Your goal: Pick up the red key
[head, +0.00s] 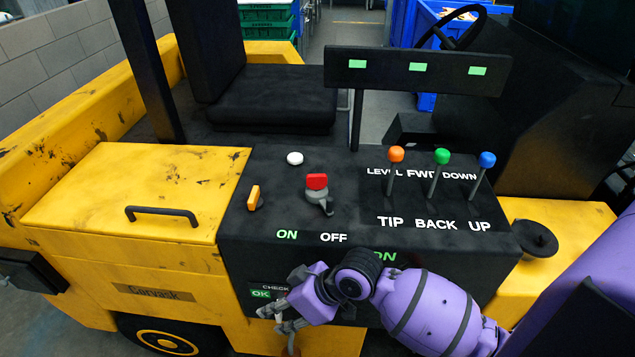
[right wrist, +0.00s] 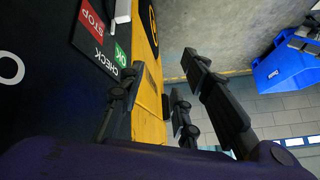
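A red key-like handle (head: 317,181) stands on a grey mount on the black control panel (head: 270,215), above the word OFF. Its grey part points down to the right. My right gripper (head: 275,311) is in front of the panel's front face, near the CHECK and OK labels, lower than the red handle and apart from it. In the right wrist view its fingers (right wrist: 160,80) are spread, with nothing seen between them. The red handle does not show in that view. My left gripper is not seen.
An orange switch (head: 254,198) and a white button (head: 294,158) are near the red handle. Levers with orange (head: 396,154), green (head: 442,156) and blue (head: 487,159) knobs stand to the right. A black bar (head: 418,69) rises behind. The yellow cover (head: 130,185) has a black handle.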

